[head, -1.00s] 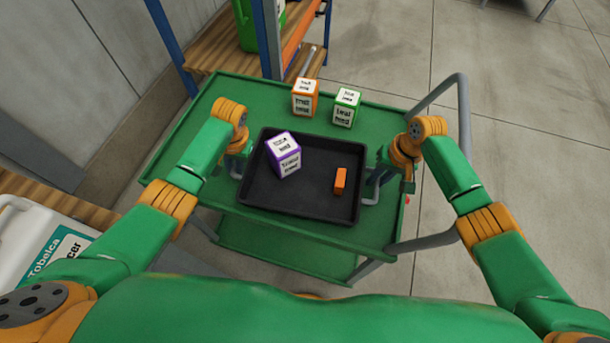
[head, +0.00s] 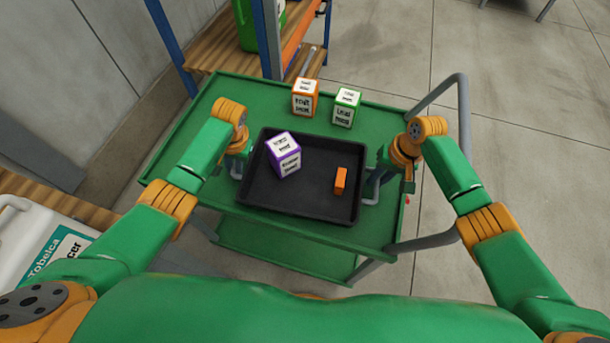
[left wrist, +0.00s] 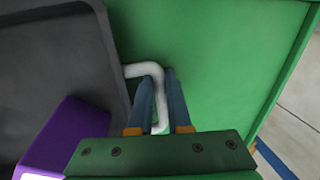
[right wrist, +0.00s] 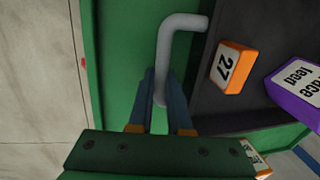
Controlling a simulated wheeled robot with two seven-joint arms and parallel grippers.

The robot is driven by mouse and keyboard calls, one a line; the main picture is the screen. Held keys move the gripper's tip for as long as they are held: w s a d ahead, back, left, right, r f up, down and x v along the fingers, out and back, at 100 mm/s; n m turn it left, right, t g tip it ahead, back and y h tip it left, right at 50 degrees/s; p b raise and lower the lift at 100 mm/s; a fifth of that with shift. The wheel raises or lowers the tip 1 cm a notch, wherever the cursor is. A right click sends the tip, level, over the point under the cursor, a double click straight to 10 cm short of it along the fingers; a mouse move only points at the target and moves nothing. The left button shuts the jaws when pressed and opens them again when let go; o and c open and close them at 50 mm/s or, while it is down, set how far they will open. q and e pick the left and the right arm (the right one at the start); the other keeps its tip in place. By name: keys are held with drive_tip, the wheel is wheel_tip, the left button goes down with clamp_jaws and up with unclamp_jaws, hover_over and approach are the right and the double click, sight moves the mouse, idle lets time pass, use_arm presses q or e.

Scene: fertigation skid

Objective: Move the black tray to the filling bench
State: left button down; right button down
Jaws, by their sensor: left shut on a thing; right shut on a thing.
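The black tray (head: 300,195) sits on the green cart's top, or very close above it; I cannot tell which. It holds a purple-and-white box (head: 284,158) and a small orange block (head: 340,181). My left gripper (head: 237,172) is shut on the tray's left handle, a grey bent bar (left wrist: 150,72). My right gripper (head: 377,180) is shut on the right handle, which shows in the right wrist view (right wrist: 172,38). In that view the orange block (right wrist: 228,68) has a white face marked 27.
The green cart (head: 200,125) also carries an orange-and-white box (head: 305,100) and a green-and-white box (head: 345,108) behind the tray. A grey cart rail (head: 464,110) stands at right. A wooden shelf (head: 225,45) is behind, and a white jug (head: 40,240) is at lower left.

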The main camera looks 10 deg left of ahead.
use_arm(q)
drive_tip(key=shift+r, duration=0.15)
use_arm(e)
drive_tip(key=shift+r, duration=0.15)
